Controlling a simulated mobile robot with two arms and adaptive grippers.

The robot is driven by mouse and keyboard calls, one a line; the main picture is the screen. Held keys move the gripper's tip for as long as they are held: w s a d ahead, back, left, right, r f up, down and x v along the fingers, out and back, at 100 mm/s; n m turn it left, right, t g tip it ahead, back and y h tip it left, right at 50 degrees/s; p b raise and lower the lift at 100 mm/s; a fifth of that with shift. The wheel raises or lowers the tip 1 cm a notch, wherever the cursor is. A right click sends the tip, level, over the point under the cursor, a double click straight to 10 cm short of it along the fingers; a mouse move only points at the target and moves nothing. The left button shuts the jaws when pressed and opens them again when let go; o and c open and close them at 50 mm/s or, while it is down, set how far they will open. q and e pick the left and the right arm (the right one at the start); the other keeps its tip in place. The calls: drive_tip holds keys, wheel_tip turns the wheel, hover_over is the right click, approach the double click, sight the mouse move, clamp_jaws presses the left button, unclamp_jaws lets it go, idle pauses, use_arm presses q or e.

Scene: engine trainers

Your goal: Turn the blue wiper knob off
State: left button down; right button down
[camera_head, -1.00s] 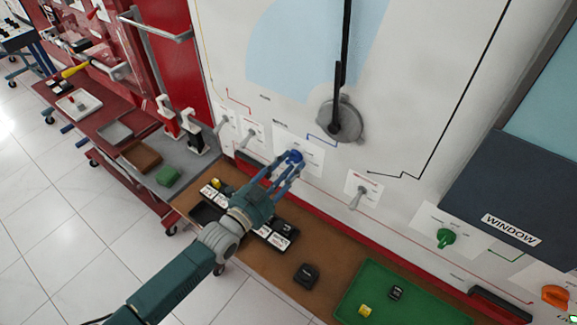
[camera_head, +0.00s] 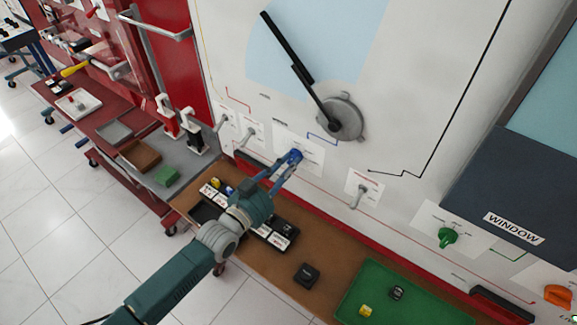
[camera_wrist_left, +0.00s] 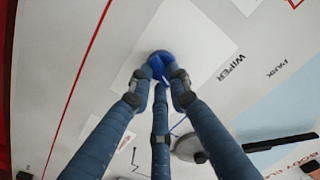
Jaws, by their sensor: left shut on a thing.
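The blue wiper knob (camera_head: 295,155) sits on a white label card on the upright trainer panel (camera_head: 400,120). In the left wrist view the knob (camera_wrist_left: 161,62) is beside the printed word WIPER. My left gripper (camera_head: 291,160) reaches in from the lower left, its fingers closed around the knob. In the left wrist view its fingertips (camera_wrist_left: 160,78) touch the knob and partly hide it. The black wiper arm (camera_head: 300,73) slants up and left from its grey motor hub (camera_head: 343,117). My right gripper is in neither view.
Grey toggle switches (camera_head: 360,194) stick out near the knob. A green knob (camera_head: 447,237) and an orange knob (camera_head: 557,295) are further right. Below is a brown shelf (camera_head: 265,262) with a black tray of labelled parts and a green mat (camera_head: 400,312).

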use_arm(q)
drive_tip(key=shift+n+b, duration=0.35)
drive_tip(key=shift+n, duration=1.95)
drive_tip(key=c, duration=1.6)
unclamp_jaws()
drive_tip(key=shift+r, duration=0.1)
drive_tip(key=shift+c, duration=0.2)
drive_tip(key=v, duration=1.2)
